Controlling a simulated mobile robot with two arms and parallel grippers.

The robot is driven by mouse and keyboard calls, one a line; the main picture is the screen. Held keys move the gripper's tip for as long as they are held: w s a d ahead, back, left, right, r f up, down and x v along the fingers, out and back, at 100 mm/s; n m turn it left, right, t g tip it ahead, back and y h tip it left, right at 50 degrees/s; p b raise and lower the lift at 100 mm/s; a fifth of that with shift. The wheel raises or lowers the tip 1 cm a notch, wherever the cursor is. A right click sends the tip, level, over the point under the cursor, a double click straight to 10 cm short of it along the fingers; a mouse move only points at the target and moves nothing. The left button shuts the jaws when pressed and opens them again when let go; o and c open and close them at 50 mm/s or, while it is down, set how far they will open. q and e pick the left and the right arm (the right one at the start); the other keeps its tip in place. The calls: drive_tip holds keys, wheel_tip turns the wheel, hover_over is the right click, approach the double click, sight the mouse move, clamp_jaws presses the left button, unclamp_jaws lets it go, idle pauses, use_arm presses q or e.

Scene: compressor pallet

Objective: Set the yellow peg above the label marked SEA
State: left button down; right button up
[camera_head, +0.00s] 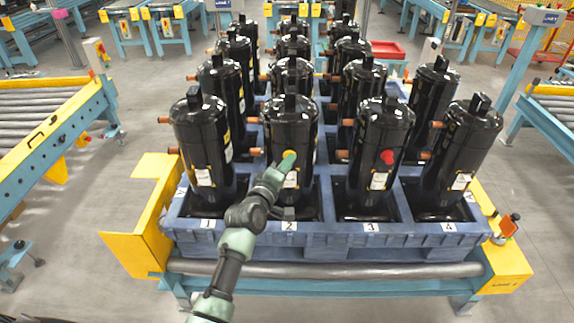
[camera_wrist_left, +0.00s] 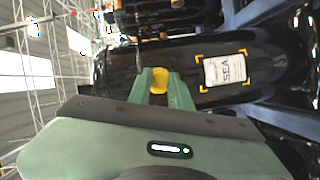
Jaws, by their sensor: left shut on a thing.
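My left gripper (camera_head: 284,163) is shut on the yellow peg (camera_head: 289,154), in front of the black compressor (camera_head: 291,122) in bay 2. In the left wrist view the yellow peg (camera_wrist_left: 159,80) shows between the two green fingers (camera_wrist_left: 162,91). The white SEA label (camera_wrist_left: 225,69), with yellow corner marks around it, is on the compressor, to the right of the peg in that view. In the head view this label (camera_head: 291,179) shows just below the peg. I cannot tell whether the peg touches the compressor. My right gripper is not in view.
A red peg (camera_head: 387,157) is on the bay 3 compressor (camera_head: 378,125), above its label. Several black compressors with copper stubs stand in rows in the blue pallet (camera_head: 330,240). Yellow roller conveyors stand at both sides.

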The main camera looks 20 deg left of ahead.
use_arm(q)
drive_tip(key=shift+w+a, duration=0.2)
drive_tip(key=shift+w, duration=0.5)
idle(0.8)
drive_tip(key=c, duration=1.2)
unclamp_jaws()
drive_tip(key=shift+s, duration=0.1)
